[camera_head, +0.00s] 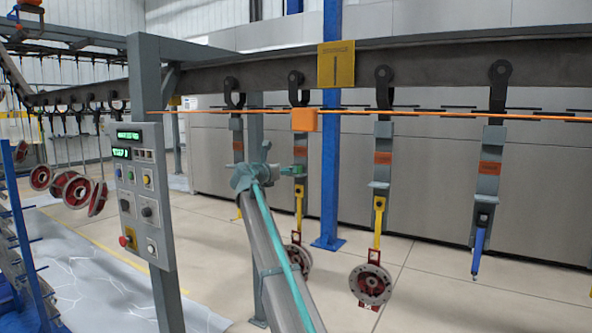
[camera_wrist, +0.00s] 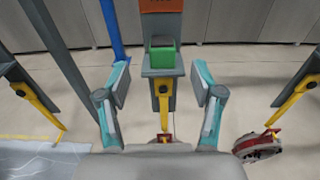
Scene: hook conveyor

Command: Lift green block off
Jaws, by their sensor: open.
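The green block (camera_head: 293,170) sits on a grey hanger (camera_head: 298,145) under the overhead rail, above a yellow hook (camera_head: 298,202). In the wrist view the green block (camera_wrist: 162,57) is near the top centre, on the front of the grey hanger, with the yellow hook (camera_wrist: 163,100) below it. My gripper (camera_wrist: 160,80) is open and empty. Its teal fingers are spread to the left and right of the hanger, with the block between and beyond them. In the head view my gripper (camera_head: 268,172) is just left of the block. No contact is visible.
Neighbouring hangers, one with a yellow hook (camera_head: 378,215) and red-grey wheel part (camera_head: 370,285), another with a blue hook (camera_head: 478,250), hang to the right. A control panel (camera_head: 143,195) and blue post (camera_head: 329,190) stand nearby. An orange line (camera_head: 430,113) runs across the hangers.

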